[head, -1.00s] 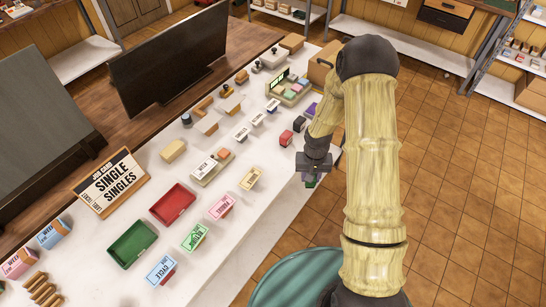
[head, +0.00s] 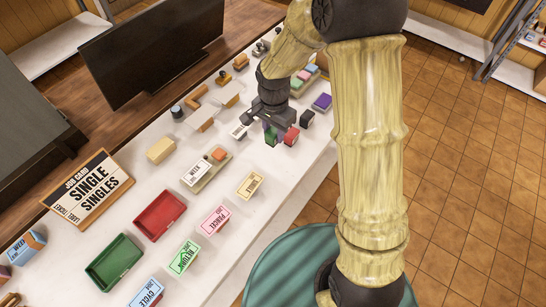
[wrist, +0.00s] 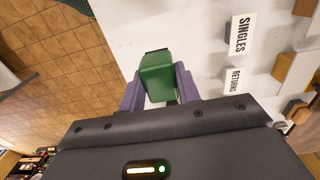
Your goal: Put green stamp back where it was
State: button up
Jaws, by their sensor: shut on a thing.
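My gripper (head: 264,128) is shut on the green stamp (head: 271,137) over the white table, just left of a red stamp (head: 291,136). In the wrist view, the purple fingers of my gripper (wrist: 159,86) hold the green stamp (wrist: 157,72) between them. The stamp's lower side is hidden, and I cannot tell whether it touches the table. In the wrist view, a "SINGLES" label (wrist: 241,35) and a "RETURNS" label (wrist: 232,82) lie to the right of the stamp.
A black stamp (head: 306,118) and a purple stamp (head: 322,102) stand beyond the red one near the table's right edge. A red tray (head: 160,213) and a green tray (head: 115,262) sit nearer. A "SMALL" card (head: 249,185) lies in front, with bare tabletop around it.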

jog(key=shift+s, duration=0.2)
jog(key=shift+s+d+f, duration=0.15)
jog(key=shift+s+f, duration=0.05)
jog(key=shift+w+f+p, duration=0.15)
jog(key=shift+f+p, duration=0.35)
jog(key=shift+f, duration=2.15)
jog(key=shift+f+p, duration=0.4)
jog(key=shift+f, duration=1.7)
jog(key=shift+f, duration=0.15)
jog(key=o, duration=0.8)
